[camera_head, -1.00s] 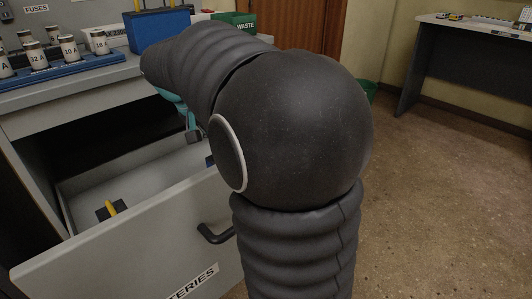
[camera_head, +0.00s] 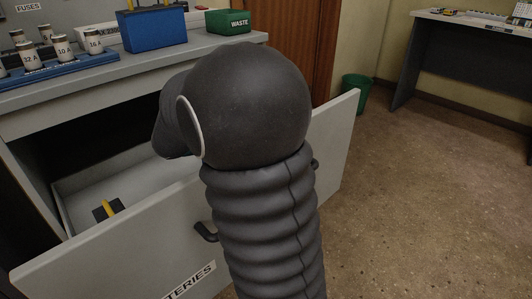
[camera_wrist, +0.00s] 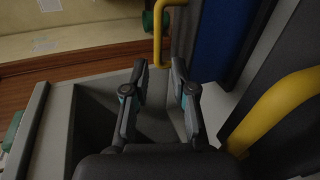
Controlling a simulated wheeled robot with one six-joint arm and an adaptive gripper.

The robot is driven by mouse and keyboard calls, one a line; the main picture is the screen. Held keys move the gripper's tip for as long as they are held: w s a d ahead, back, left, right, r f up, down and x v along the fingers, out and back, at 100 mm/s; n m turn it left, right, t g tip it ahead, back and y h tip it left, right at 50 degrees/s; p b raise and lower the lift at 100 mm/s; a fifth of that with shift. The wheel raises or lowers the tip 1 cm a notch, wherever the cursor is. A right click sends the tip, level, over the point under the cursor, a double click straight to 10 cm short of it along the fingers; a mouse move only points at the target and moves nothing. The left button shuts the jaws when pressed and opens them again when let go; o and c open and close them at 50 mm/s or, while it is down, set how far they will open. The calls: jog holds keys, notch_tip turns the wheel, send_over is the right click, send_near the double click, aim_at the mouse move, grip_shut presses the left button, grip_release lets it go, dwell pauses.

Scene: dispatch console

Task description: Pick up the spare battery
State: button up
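In the wrist view, my gripper (camera_wrist: 160,75) is open and empty, its two fingers apart. A yellow handle (camera_wrist: 157,38) stands upright just beyond the gap between the fingertips. Beside it on the right is a blue body (camera_wrist: 225,40), apparently a battery; how they join is unclear. A dark body (camera_wrist: 295,45) with a thick yellow handle (camera_wrist: 270,108) is close at right. In the head view, my arm hides the gripper and the blue body. A dark item with a yellow handle (camera_head: 109,208) lies in the open drawer (camera_head: 125,250), whose label ends in "BATTERIES".
A blue box with yellow handles (camera_head: 155,30), a green WASTE box (camera_head: 230,22) and a blue fuse rack (camera_head: 60,66) stand on the counter. A green bin (camera_head: 355,93) is on the floor. The drawer wall (camera_wrist: 35,115) runs along the left in the wrist view.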

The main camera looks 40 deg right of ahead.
jog(key=x, duration=0.4)
jog(key=s+x, duration=0.1)
jog(key=x, duration=0.2)
jog(key=shift+d+r+p, duration=0.1)
jog(key=shift+d+p, duration=0.1)
jog(key=shift+p, duration=0.15)
jog(key=shift+d, duration=0.4)
grip_shut()
jog(key=shift+w, duration=0.1)
